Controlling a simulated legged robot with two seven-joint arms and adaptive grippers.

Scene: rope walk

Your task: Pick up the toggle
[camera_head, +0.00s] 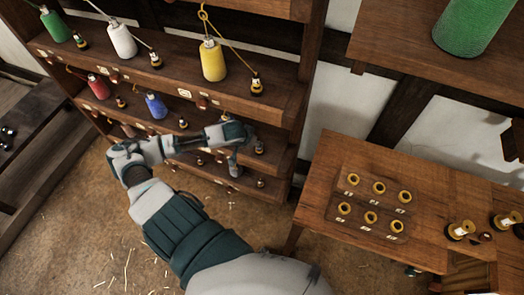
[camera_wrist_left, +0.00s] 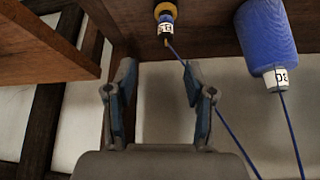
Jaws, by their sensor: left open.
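The toggle is beyond the fingertips, near the middle of the gap, not touched. In the head view my left gripper (camera_head: 237,150) is in front of the lower shelves at their right end. A similar small toggle (camera_head: 183,123) sits right of the blue spool (camera_head: 155,105). My right gripper is not in view.
A blue spool (camera_wrist_left: 262,38) with a label and cord is right of the toggle in the wrist view. The shelf unit (camera_head: 272,100) also holds green, white, yellow and red spools. A wooden table (camera_head: 320,200) at the right carries a holed rack (camera_head: 345,222).

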